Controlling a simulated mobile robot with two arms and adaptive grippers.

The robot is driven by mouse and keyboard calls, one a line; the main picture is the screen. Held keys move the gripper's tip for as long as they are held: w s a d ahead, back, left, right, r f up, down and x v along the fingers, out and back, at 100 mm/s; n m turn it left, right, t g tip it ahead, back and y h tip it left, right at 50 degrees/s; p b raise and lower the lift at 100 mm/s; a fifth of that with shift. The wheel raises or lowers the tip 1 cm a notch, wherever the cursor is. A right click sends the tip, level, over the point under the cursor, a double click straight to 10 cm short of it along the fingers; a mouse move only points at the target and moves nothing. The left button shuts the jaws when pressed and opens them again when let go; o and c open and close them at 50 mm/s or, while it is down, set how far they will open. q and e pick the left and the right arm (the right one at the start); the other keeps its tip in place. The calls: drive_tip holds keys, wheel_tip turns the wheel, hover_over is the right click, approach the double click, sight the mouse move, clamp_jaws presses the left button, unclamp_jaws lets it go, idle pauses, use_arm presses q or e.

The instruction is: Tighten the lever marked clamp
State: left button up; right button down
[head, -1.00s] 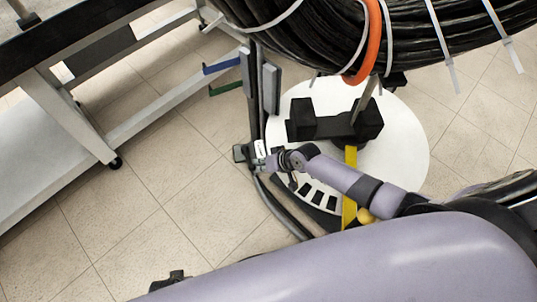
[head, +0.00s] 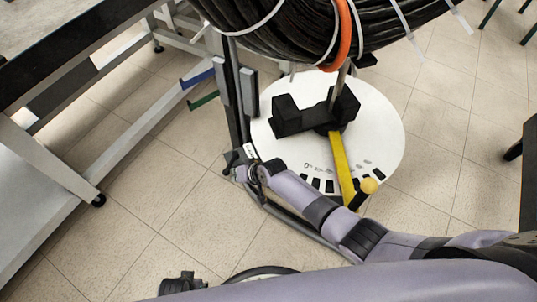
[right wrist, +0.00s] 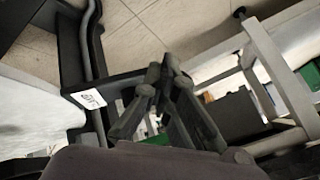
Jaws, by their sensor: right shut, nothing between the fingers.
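My right gripper (head: 234,163) is at the foot of the dark upright post (head: 236,100), just left of the white round base, beside a small white label (head: 250,151). In the right wrist view the gripper's fingers (right wrist: 165,70) are shut with nothing between them. There a white label (right wrist: 88,98) with dark print sits on a black part left of the fingers; its print is too small to read. I cannot make out a clamp lever clearly; the gripper and wrist may hide it. My left gripper is not in view.
A thick black cable coil (head: 290,30) with an orange band hangs above the white round base (head: 385,115). A grey bench frame (head: 60,160) stands left. Tiled floor is open between.

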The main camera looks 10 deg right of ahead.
drive_tip(key=shift+a+r, duration=0.1)
drive_tip(key=shift+a, duration=0.45)
drive_tip(key=v, duration=1.2)
drive_tip(key=shift+d, duration=0.25)
